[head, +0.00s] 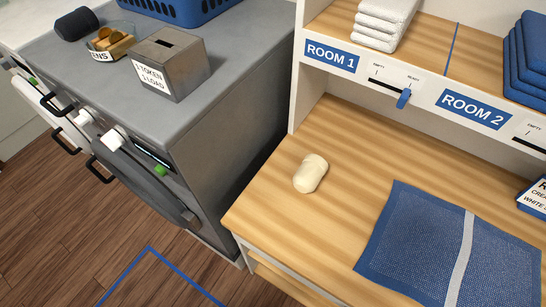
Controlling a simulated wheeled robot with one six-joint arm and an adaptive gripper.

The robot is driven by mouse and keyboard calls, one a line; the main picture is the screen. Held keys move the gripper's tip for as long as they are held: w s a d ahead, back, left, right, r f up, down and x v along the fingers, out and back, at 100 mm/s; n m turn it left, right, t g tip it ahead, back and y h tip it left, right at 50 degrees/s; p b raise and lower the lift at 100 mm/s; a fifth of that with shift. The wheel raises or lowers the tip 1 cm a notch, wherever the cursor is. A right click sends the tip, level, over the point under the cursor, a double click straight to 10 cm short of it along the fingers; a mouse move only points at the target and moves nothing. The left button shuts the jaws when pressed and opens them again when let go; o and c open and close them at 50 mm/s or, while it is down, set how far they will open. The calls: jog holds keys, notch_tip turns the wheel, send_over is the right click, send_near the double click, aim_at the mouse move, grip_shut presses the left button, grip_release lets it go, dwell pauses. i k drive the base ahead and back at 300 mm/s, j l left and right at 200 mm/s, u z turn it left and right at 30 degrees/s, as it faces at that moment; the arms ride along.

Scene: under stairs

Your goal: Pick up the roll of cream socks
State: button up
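The roll of cream socks (310,174) lies on the bare wooden counter (290,240), left of the blue mat. It is a small, pale, rounded bundle, tilted slightly in the picture. Nothing touches it or covers it. My gripper is not in the head view.
A blue mat with a grey stripe (410,235) lies right of the socks. A shelf above holds folded white towels (383,22) and blue towels (530,60). A grey machine top (200,110) at left bears a metal token box (172,62). Wood around the socks is clear.

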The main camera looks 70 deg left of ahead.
aim_at(309, 175)
jog(key=u, duration=1.35)
jog(key=j, duration=0.1)
